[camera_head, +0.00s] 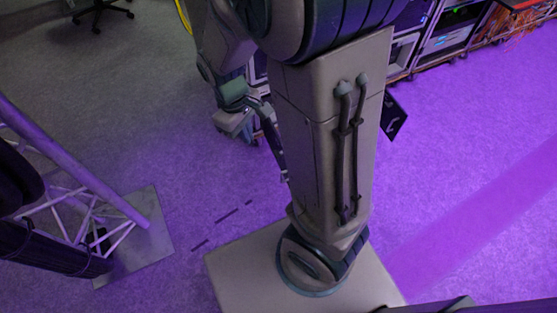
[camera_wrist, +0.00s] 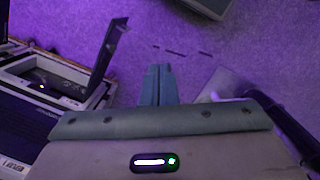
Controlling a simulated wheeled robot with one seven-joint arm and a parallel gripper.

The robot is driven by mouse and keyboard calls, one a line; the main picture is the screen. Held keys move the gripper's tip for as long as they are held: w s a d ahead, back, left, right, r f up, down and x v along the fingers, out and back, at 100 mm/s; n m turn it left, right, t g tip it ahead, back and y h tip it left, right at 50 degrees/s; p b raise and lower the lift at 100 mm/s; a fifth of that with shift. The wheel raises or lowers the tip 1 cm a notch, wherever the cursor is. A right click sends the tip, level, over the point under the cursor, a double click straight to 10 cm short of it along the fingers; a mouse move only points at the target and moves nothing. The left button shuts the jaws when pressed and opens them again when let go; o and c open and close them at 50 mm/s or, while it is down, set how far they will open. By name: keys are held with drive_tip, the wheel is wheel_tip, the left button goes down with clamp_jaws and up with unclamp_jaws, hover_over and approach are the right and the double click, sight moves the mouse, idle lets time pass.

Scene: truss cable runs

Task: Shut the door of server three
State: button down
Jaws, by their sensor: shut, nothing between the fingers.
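In the wrist view, my gripper (camera_wrist: 158,84) has its two grey-green fingers together, with nothing between them. To its left, a thin dark door panel (camera_wrist: 108,50) stands swung open, nearly edge-on, beside an open-fronted server unit (camera_wrist: 38,68). A clear gap shows between the fingers and the panel. In the head view, a thin dark panel (camera_head: 272,138) shows edge-on just left of my column, near my forearm; it looks like the same door. I cannot read a server number, so I cannot tell which is server three.
Another dark panel with a pale mark (camera_head: 394,116) sticks out right of my column. Server racks (camera_head: 447,40) line the upper right. A truss (camera_head: 75,185) on a floor plate (camera_head: 150,225) stands at left. Open floor lies at right, and a chair (camera_head: 100,12) stands at upper left.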

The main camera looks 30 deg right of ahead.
drive_tip(key=w+d+f+n+h+b, duration=0.15)
drive_tip(key=f+n+h+b, duration=0.35)
drive_tip(key=f, duration=0.6)
drive_tip(key=w+f+n+h+b, duration=0.1)
drive_tip(key=w+f+n+b, duration=0.15)
drive_tip(key=f+b, duration=0.6)
drive_tip(key=w+d+f+n+h+b, duration=0.1)
drive_tip(key=w+f+n+h+b, duration=0.15)
drive_tip(key=f, duration=1.05)
drive_tip(key=d+r+b+x, duration=0.1)
drive_tip(key=b+x, duration=0.6)
drive_tip(key=x, duration=0.6)
drive_tip(key=shift+d+r+n, duration=0.3)
drive_tip(key=shift+r+n, duration=0.05)
drive_tip(key=shift+n, duration=0.05)
drive_tip(key=shift+s+d+t, duration=0.1)
drive_tip(key=shift+t, duration=0.2)
